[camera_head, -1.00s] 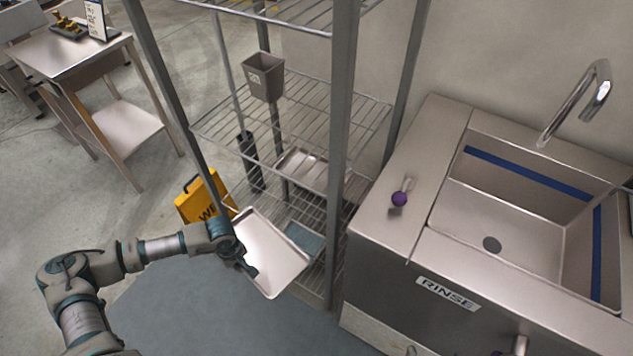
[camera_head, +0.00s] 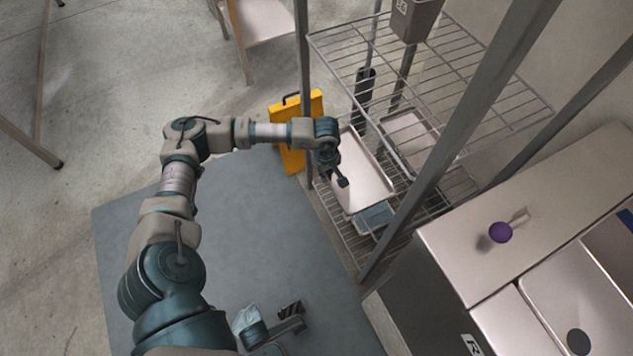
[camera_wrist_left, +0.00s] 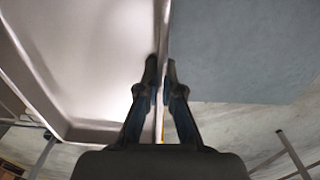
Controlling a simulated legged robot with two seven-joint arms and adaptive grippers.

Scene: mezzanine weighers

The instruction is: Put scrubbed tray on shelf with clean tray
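My left gripper (camera_head: 338,172) is shut on the near rim of the scrubbed tray (camera_head: 360,177), a shallow metal tray. The left wrist view shows its fingers (camera_wrist_left: 162,85) on either side of the tray's rim (camera_wrist_left: 92,128). The tray is at the open side of the wire rack, partly within its outline. I cannot tell whether it touches a shelf. The clean tray (camera_head: 408,133) lies deeper in the rack, seen through the wires of a higher shelf (camera_head: 490,75). My right gripper (camera_head: 290,315) is low at the bottom of the head view; its finger opening is unclear.
Rack posts (camera_head: 465,120) stand close around the trays. A blue-grey item (camera_head: 374,217) is low in the rack. A yellow sign (camera_head: 296,130) stands left of the rack. A sink counter (camera_head: 530,220) with a purple-headed tool (camera_head: 500,232) is at right. The grey mat (camera_head: 240,215) has free room.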

